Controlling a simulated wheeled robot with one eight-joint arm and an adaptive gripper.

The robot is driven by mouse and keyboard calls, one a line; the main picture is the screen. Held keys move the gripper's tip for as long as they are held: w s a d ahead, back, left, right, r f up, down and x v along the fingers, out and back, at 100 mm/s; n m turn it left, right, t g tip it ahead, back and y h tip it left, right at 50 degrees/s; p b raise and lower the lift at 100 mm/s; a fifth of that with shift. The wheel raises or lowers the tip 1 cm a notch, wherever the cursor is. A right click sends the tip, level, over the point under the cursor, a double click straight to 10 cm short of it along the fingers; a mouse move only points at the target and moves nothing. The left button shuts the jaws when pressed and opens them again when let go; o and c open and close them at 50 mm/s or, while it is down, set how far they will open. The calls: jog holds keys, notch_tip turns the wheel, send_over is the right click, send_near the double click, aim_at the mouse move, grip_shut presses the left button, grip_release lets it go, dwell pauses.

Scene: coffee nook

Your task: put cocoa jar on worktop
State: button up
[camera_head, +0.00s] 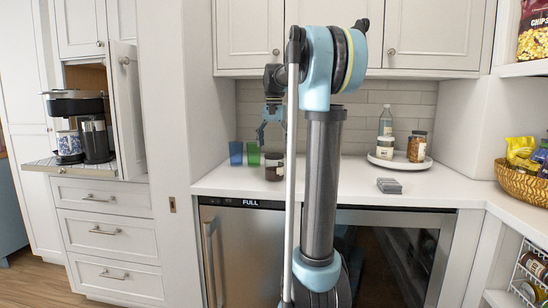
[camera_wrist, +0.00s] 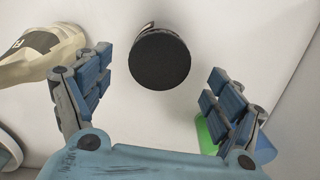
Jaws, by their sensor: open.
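A dark jar with a black lid, which I take to be the cocoa jar (camera_head: 274,167), stands upright on the white worktop (camera_head: 235,183), right of two cups. In the wrist view its round black lid (camera_wrist: 160,58) shows beyond the fingertips, centred between them. My gripper (camera_head: 271,130) is above the jar, pointing down. In the wrist view my gripper (camera_wrist: 152,88) is open, with empty space between its blue fingers. The jar's label is too small to read.
A blue cup (camera_head: 236,153) and a green cup (camera_head: 253,154) stand close left of the jar. A round white tray (camera_head: 400,163) with jars and a bottle is at right. Grey items (camera_head: 389,186) lie before it.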

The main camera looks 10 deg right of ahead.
jog(key=shift+r, duration=0.8)
jog(key=s+f+n+t, duration=0.2)
jog(key=s+f+n, duration=0.4)
jog(key=s+f, duration=2.6)
jog(key=s, duration=0.2)
jog(key=shift+s+f, duration=0.35)
jog(key=shift+d, duration=0.1)
